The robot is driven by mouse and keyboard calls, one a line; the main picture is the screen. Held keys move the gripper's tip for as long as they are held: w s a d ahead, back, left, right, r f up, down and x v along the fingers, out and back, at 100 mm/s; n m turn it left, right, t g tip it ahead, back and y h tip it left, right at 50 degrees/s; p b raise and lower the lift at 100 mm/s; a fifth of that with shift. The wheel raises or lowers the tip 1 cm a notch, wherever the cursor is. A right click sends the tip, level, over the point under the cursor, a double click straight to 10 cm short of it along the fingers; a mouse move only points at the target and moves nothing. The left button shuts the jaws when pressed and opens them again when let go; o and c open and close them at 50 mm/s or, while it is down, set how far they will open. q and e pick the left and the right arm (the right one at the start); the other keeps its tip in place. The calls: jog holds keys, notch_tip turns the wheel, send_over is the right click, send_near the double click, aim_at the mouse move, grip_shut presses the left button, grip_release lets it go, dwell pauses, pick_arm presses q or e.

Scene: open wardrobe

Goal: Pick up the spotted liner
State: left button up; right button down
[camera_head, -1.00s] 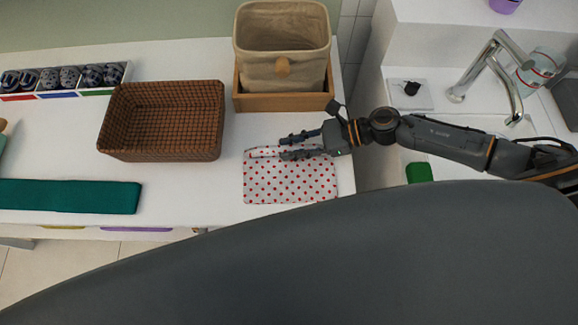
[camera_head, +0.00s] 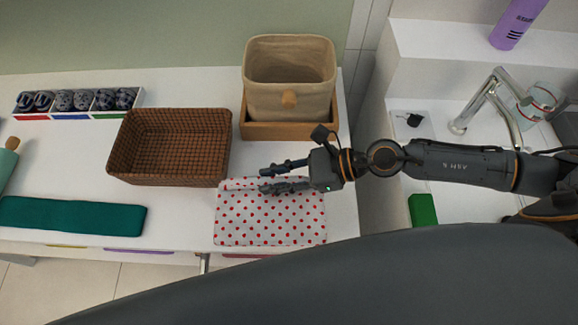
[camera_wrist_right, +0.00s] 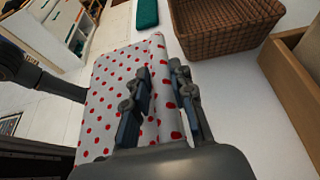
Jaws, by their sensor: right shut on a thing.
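The spotted liner (camera_head: 270,217) is a flat white cloth with red dots at the front edge of the white counter in the head view. My right gripper (camera_head: 265,180) comes in from the right and is shut on the liner's far edge. In the right wrist view the fingers of the right gripper (camera_wrist_right: 163,105) straddle a fold of the liner (camera_wrist_right: 112,85), with one finger on each side. The liner looks lifted and tilted there. My left gripper is in neither view.
A brown wicker basket (camera_head: 170,112) stands left of the gripper. A beige fabric bin (camera_head: 290,102) sits in a wooden tray (camera_head: 262,131) behind it. A folded green cloth (camera_head: 72,219) lies at left. A sink with a tap (camera_head: 488,98) is at right.

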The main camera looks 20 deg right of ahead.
aim_at(254, 207)
jog(key=s+a+r+p, duration=0.1)
jog(key=s+a+p, duration=0.1)
jog(key=s+a+r+p, duration=0.1)
jog(key=a+p, duration=0.1)
jog(key=shift+a+r, duration=0.1)
jog(key=shift+r, duration=0.2)
jog(key=shift+s+a+r+p, duration=0.15)
jog(key=shift+s+a+p, duration=0.2)
jog(key=shift+a, duration=0.2)
